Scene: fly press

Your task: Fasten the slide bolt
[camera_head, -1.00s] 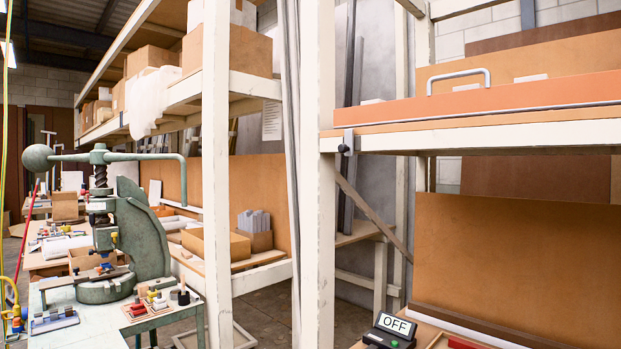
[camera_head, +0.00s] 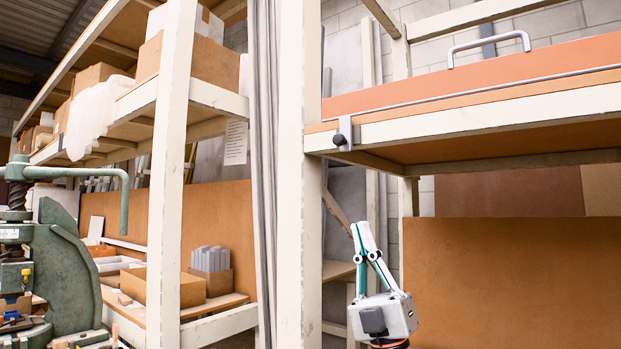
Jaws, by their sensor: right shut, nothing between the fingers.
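The slide bolt (camera_head: 343,135) is a small grey metal plate with a black knob. It sits at the left front end of the upper shelf, beside the white upright post and below the orange panel (camera_head: 480,80) with its grey bar handle (camera_head: 488,46). Whether the bolt is engaged cannot be told at this size. My right gripper (camera_head: 358,227) points upward, shut and empty, below the shelf and clearly apart from the bolt. My left gripper is not in view.
A white post (camera_head: 300,180) stands just left of my right gripper. The shelf's white front beam (camera_head: 480,120) runs above it to the right. A green fly press (camera_head: 70,270) stands at far left. The space between gripper and shelf looks clear.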

